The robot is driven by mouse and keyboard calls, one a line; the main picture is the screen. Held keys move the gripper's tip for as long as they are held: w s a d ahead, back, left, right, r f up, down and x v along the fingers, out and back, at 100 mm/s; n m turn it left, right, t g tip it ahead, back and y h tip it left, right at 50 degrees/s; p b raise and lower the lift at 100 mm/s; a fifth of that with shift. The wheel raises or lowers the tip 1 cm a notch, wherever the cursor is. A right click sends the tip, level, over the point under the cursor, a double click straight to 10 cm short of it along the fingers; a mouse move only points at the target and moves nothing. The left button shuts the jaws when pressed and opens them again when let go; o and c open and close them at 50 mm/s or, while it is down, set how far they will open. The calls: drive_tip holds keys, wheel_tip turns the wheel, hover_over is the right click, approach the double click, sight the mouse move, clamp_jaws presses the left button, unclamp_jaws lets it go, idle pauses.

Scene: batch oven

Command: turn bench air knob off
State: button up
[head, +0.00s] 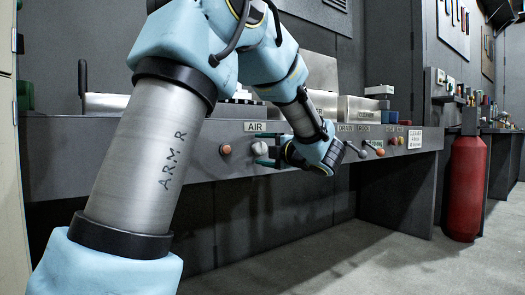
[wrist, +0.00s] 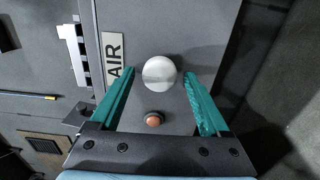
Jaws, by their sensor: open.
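The bench air knob (wrist: 159,73) is a round silver disc on the grey bench front, beside the "AIR" label (wrist: 115,58). In the head view the knob (head: 259,148) sits just below the AIR label (head: 254,127). My gripper (wrist: 159,72) is open, with one teal finger on each side of the knob in the wrist view and a small gap showing on both sides. I cannot tell how deep the fingertips reach around it. In the head view my gripper (head: 264,149) is at the bench front. The knob's pointer or mark is not visible.
An orange button (wrist: 153,120) is close to the knob; in the head view a reddish button (head: 225,149) is left of it. More knobs and buttons (head: 380,152) line the panel to the right. A red cylinder (head: 465,188) stands farther right. The floor (head: 330,260) in front is clear.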

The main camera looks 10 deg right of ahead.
drive_tip(key=shift+s, duration=0.1)
drive_tip(key=p+v, duration=0.2)
drive_tip(key=v, duration=0.8)
drive_tip(key=shift+s+d, duration=0.2)
drive_tip(key=shift+s, duration=0.05)
drive_tip(key=w+a+f+m+h, duration=0.2)
drive_tip(key=w+f+m+h, duration=0.1)
drive_tip(key=w+m+h, duration=0.4)
drive_tip(key=a+f+m+g+h+p, duration=0.1)
drive_tip(key=a+f+m+g+h, duration=0.3)
drive_tip(key=f+m, duration=0.5)
drive_tip(key=s+a+f+m+g+y+p, duration=0.15)
drive_tip(key=s+a+f+m+g, duration=0.25)
drive_tip(key=s+a+f+g, duration=0.45)
drive_tip(key=s+a+f+m+g+y, duration=0.25)
drive_tip(key=s+a+f+m, duration=0.2)
drive_tip(key=s+a, duration=0.65)
wheel_tip(320, 180, up, 38)
drive_tip(key=p, duration=3.8)
drive_tip(key=shift+f+h, duration=0.2)
drive_tip(key=shift+h, duration=0.2)
drive_tip(key=shift+w+d, duration=0.1)
